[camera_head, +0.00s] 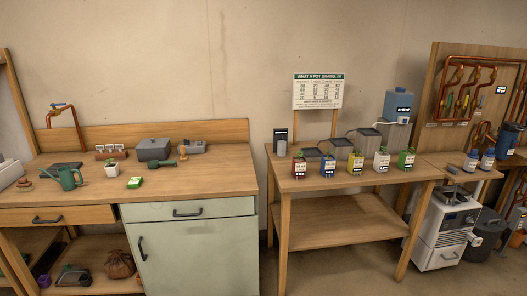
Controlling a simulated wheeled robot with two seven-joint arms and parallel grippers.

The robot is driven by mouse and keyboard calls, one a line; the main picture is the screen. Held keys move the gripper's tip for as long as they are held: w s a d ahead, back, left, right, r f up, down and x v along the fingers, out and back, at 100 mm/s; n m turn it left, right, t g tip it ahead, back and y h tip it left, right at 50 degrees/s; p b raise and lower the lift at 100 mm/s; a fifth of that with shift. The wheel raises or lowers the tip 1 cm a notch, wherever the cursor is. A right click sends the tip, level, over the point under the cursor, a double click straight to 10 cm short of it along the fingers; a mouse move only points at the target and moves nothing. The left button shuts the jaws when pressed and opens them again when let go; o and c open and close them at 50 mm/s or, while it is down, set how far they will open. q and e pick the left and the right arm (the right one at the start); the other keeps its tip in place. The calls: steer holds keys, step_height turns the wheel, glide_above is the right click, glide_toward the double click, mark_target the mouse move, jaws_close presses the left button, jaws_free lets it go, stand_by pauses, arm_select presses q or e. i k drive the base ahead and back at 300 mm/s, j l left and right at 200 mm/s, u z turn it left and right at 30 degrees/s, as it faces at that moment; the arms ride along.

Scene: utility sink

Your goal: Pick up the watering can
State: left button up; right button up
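A green watering can (69,179) stands upright on the left wooden counter, near its left end. Neither of my grippers shows in the head view, so nothing is seen touching the can.
A dark flat slab (66,168) lies behind the can. A copper tap (66,113) rises behind. The counter's front right is clear. A second table (345,178) holds several coloured pots.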

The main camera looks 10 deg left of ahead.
mark_target(68, 182)
steer(key=i+j, duration=0.2)
steer(key=i+j+z, duration=0.1)
steer(key=j, duration=0.35)
steer(key=i+j, duration=0.3)
steer(key=i+j+z, duration=0.1)
steer(key=j, duration=0.25)
steer(key=i+j, duration=0.25)
steer(key=j, duration=0.6)
steer(key=k+j+z, duration=0.1)
steer(key=j, duration=1.05)
steer(key=k+j+z, duration=0.1)
steer(key=j, duration=0.45)
steer(key=k+j, duration=0.1)
steer(key=j, duration=0.45)
